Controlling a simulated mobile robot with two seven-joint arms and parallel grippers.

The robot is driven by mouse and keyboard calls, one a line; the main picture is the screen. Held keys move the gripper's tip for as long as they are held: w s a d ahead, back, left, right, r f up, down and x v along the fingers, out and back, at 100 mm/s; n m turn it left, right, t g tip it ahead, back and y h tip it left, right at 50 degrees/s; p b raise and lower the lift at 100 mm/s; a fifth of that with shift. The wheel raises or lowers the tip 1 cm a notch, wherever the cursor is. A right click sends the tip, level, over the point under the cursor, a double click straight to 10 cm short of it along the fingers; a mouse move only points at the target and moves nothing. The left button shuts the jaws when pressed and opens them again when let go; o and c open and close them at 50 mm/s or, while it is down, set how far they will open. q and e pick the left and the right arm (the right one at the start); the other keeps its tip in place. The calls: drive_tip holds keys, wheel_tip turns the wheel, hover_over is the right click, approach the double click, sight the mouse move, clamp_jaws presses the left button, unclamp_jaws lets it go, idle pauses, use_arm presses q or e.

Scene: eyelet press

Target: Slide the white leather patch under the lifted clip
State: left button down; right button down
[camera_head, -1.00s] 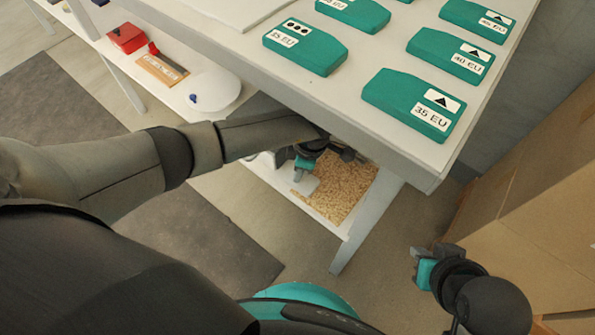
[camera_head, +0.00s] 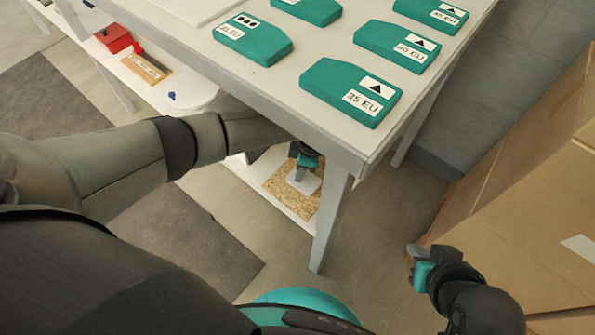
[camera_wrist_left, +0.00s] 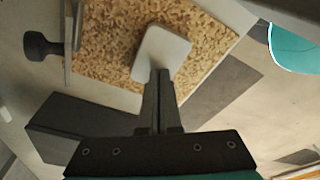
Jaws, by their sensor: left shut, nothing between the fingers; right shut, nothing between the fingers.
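The white leather patch (camera_head: 308,182) lies flat on a speckled tan board (camera_head: 275,181) on the low shelf under the table. It also shows in the left wrist view (camera_wrist_left: 165,50), over the board's edge side. My left gripper (camera_head: 302,174) is shut and points down at the patch. In the left wrist view its closed fingertips (camera_wrist_left: 160,74) meet the patch's near edge, apparently touching it, with nothing between them. A black knob (camera_wrist_left: 40,46) beside a thin grey bar (camera_wrist_left: 68,42) stands at the board's left; I cannot tell whether this is the clip. My right gripper (camera_head: 415,254) is shut and empty, away from the shelf.
The white table (camera_head: 280,85) with several teal size blocks (camera_head: 350,92) overhangs the shelf, and its leg (camera_head: 332,215) stands right of the board. A cardboard box (camera_head: 530,190) is near my right gripper. A red object (camera_head: 114,38) sits on the far-left shelf.

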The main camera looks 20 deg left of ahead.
use_arm(q)
drive_tip(key=shift+s+d+f, duration=0.2)
drive_tip(key=shift+s+f, duration=0.1)
drive_tip(key=shift+s, duration=0.05)
drive_tip(key=shift+w+a+r+p, duration=0.1)
drive_tip(key=shift+w+r+p, duration=0.05)
drive_tip(key=shift+r+p, duration=0.6)
drive_tip(key=shift+w+f, duration=0.1)
